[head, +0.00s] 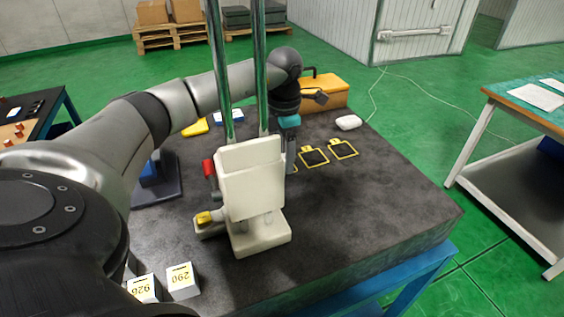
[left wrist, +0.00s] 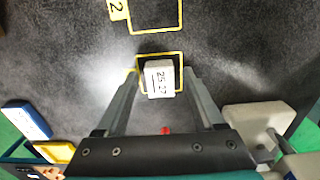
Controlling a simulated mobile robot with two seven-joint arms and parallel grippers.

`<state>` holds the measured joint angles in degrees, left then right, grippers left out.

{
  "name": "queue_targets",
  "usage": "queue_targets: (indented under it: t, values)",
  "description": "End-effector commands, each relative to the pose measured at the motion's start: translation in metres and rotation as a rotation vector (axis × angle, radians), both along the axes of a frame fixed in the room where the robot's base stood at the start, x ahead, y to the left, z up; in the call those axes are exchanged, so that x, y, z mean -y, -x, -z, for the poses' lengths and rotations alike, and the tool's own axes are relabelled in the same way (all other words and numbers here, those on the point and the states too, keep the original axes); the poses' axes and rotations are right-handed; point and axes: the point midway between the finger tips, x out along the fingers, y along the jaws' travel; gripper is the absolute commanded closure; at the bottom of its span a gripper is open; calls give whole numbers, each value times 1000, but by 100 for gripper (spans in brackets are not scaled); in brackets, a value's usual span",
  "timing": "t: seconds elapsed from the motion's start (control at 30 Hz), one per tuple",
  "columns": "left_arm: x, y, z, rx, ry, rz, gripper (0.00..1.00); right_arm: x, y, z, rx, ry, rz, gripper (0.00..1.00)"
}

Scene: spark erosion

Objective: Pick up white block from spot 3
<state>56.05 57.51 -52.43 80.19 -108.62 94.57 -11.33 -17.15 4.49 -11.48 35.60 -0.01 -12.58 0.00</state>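The white block (left wrist: 159,78) shows in the left wrist view with a printed number on its top. It stands inside a yellow-outlined square (left wrist: 182,57) on the dark table top. My left gripper (left wrist: 161,73) is open, with one finger on each side of the block and a visible gap on both sides. I cannot tell how far down the fingers reach. In the head view my left gripper (head: 291,168) points down behind the white machine column, which partly hides it. The block is hidden there. My right gripper is in neither view.
The white machine (head: 252,180) with two metal posts stands close beside my left gripper. More yellow-outlined spots (head: 343,149) lie to the right, empty. Two numbered white blocks (head: 183,281) sit at the front left. A yellow case (head: 322,92) and white mouse-like object (head: 348,122) are behind.

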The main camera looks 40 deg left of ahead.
Motion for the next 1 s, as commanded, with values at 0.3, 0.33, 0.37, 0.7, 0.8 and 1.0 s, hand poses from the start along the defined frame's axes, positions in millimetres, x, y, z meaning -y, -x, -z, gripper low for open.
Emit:
queue_targets:
  t: [0.3, 0.33, 0.37, 0.7, 0.8, 1.0]
  values:
    - [0, 0, 0, 0, 0, 0, 68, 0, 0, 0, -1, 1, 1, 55]
    - [0, 0, 0, 0, 0, 0, 71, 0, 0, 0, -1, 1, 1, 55]
    - [0, 0, 0, 1, 0, 0, 74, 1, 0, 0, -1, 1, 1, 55]
    - [0, 0, 0, 1, 0, 0, 100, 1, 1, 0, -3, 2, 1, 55]
    - [0, 0, 0, 1, 0, 0, 100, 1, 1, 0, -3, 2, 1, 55]
    - [0, 0, -1, 2, 0, 0, 100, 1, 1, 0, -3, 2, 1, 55]
